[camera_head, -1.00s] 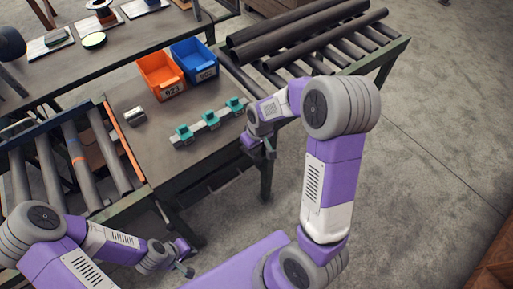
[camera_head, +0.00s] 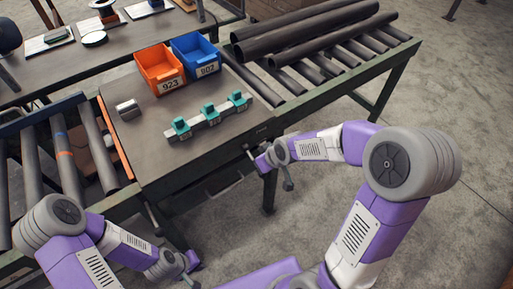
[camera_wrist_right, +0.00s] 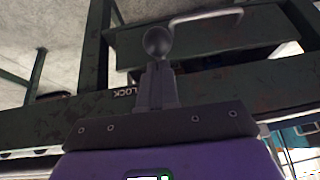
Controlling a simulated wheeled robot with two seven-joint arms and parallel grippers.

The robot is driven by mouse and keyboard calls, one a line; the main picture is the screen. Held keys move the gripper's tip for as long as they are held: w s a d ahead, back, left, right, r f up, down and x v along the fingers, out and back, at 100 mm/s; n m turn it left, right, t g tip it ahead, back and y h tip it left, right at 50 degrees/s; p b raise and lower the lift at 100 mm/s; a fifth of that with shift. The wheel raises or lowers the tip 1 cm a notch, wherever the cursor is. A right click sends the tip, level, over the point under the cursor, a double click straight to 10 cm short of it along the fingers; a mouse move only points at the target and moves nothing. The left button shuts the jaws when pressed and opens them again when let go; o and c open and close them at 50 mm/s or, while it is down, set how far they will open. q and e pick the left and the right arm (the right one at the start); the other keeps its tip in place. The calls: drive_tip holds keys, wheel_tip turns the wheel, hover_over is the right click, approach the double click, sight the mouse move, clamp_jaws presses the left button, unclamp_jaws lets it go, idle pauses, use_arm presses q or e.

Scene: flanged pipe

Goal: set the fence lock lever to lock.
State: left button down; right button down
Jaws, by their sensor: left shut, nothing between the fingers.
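In the right wrist view a dark round knob (camera_wrist_right: 157,42), which looks like the lever's end, stands just beyond the fingers of my right gripper (camera_wrist_right: 158,82). The fingers are close together in line with it; whether they hold the lever stem is hidden. An upside-down LOCK label (camera_wrist_right: 125,92) shows on the dark green rail behind them. In the head view my right gripper (camera_head: 259,160) is at the front edge of the work table (camera_head: 150,155), near its right corner; the lever is too small to make out. My left gripper (camera_head: 194,264) is shut and empty, low in front of the table.
A strip with teal clamps (camera_head: 209,117) lies on the table, with an orange bin (camera_head: 160,70) and a blue bin (camera_head: 195,56) behind. A short grey cylinder (camera_head: 127,109) lies at left. Roller conveyors flank the table; the right one carries dark pipes (camera_head: 300,33).

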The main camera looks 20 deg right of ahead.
drive_tip(key=shift+s+d+f+b, duration=0.1)
drive_tip(key=shift+s+f+b, duration=0.15)
drive_tip(key=shift+f, duration=0.35)
drive_tip(key=shift+s+f+b, duration=0.15)
drive_tip(key=shift+f+b, duration=0.1)
drive_tip(key=shift+f, duration=0.3)
drive_tip(key=shift+s+f, duration=0.15)
drive_tip(key=shift+f, duration=0.1)
drive_tip(key=shift+b, duration=0.3)
drive_tip(key=shift+d, duration=0.1)
drive_tip(key=s+d+r+p, duration=0.3)
drive_tip(key=s+r+p, duration=0.2)
drive_tip(key=s+r, duration=0.3)
drive_tip(key=shift+s+d+r, duration=0.3)
drive_tip(key=shift+s+d, duration=0.1)
drive_tip(key=shift+s, duration=0.45)
